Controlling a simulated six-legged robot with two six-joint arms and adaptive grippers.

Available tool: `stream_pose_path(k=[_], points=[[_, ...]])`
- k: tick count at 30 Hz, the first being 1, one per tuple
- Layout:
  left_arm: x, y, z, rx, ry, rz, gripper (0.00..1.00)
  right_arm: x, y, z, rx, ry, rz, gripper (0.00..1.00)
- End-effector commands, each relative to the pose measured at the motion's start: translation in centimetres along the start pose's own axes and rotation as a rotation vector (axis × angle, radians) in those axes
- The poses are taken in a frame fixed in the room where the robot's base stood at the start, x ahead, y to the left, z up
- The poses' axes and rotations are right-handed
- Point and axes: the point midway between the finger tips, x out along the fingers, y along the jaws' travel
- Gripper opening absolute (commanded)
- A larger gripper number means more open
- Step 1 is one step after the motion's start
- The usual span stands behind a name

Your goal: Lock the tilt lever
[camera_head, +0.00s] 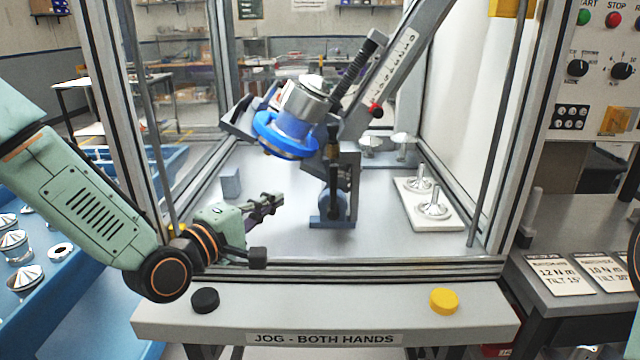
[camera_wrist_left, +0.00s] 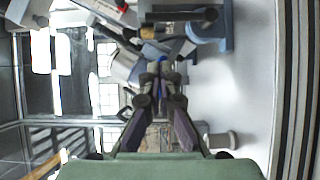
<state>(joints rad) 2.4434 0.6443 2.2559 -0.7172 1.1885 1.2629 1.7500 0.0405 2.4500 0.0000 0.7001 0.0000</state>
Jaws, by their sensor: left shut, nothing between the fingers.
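A tilted fixture (camera_head: 345,180) stands inside the cell, with a metal housing (camera_head: 305,100) and a bright blue ring (camera_head: 285,135) leaning to the left on it. A dark upright lever (camera_head: 333,145) with a brass-coloured part is at the fixture's pivot; it looks like the tilt lever. In the left wrist view the brass-coloured part (camera_wrist_left: 150,33) shows near the top, beyond the fingers. My left gripper (camera_head: 278,199) is shut and empty, left of the fixture's foot and apart from the lever. Its fingertips (camera_wrist_left: 162,72) meet in the wrist view. My right gripper is not in view.
A white plate (camera_head: 445,215) with shiny cone-topped parts lies at the right inside the cell. A grey block (camera_head: 230,182) stands at the left. Frame posts and the front ledge (camera_head: 320,318), with black and yellow buttons, bound the opening. The floor between is clear.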

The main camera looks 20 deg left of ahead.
Motion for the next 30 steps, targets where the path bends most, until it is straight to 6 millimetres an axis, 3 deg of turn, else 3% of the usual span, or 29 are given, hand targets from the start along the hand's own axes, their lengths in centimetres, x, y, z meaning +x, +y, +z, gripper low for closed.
stream_pose_path(k=[10,20,30], points=[[3.9,0.0,0.1,0.005,-0.003,0.002,0.00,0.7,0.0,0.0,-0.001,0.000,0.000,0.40],[9.0,0.0,0.3,0.004,-0.004,0.002,0.00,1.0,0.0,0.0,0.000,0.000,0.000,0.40],[11.1,0.0,2.5,0.001,-0.002,0.002,0.00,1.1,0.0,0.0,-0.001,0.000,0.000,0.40]])
